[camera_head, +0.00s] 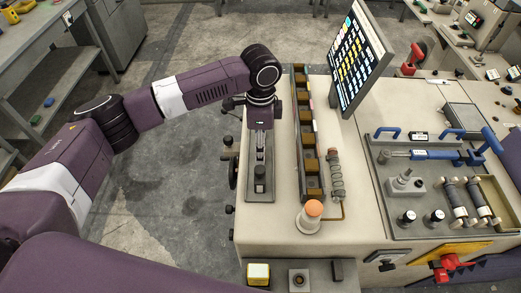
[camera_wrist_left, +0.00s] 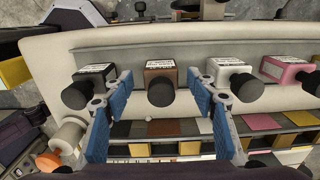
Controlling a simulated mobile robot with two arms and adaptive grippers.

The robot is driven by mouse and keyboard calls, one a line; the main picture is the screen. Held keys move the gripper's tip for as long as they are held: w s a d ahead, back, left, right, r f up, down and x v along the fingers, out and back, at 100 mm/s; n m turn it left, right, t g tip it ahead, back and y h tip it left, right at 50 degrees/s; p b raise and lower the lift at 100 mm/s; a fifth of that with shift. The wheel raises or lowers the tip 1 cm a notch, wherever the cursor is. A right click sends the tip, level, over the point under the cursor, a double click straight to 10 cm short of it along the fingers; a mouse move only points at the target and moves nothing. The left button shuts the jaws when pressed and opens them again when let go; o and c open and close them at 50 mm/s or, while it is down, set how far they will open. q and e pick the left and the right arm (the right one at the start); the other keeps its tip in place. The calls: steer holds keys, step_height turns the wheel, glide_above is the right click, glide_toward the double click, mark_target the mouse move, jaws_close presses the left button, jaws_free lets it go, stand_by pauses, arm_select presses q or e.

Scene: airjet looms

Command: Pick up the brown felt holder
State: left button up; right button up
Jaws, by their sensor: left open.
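The brown felt holder (camera_wrist_left: 160,69) is a small brown block with a white label and a black round knob, in a row of similar holders on a pale surface in the left wrist view. My left gripper (camera_wrist_left: 158,84) is open, with one blue finger on each side of the brown holder. I cannot tell whether the fingers touch it. In the head view my left gripper (camera_head: 261,185) points down over the left side of the beige machine top, and I cannot make out the brown holder there. My right gripper is not in view.
A black holder (camera_wrist_left: 92,75) sits left of the brown one; a white holder (camera_wrist_left: 229,68) and a pink holder (camera_wrist_left: 287,68) sit right. A long dark compartment tray (camera_head: 298,100), a screen (camera_head: 357,58) and an orange-topped knob (camera_head: 312,210) stand nearby. Tools fill the right panel (camera_head: 430,155).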

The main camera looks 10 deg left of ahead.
arm_select(q)
steer(key=shift+w+f, duration=0.1)
steer(key=shift+f, duration=1.15)
steer(key=c, duration=1.3)
steer(key=shift+r, duration=0.1)
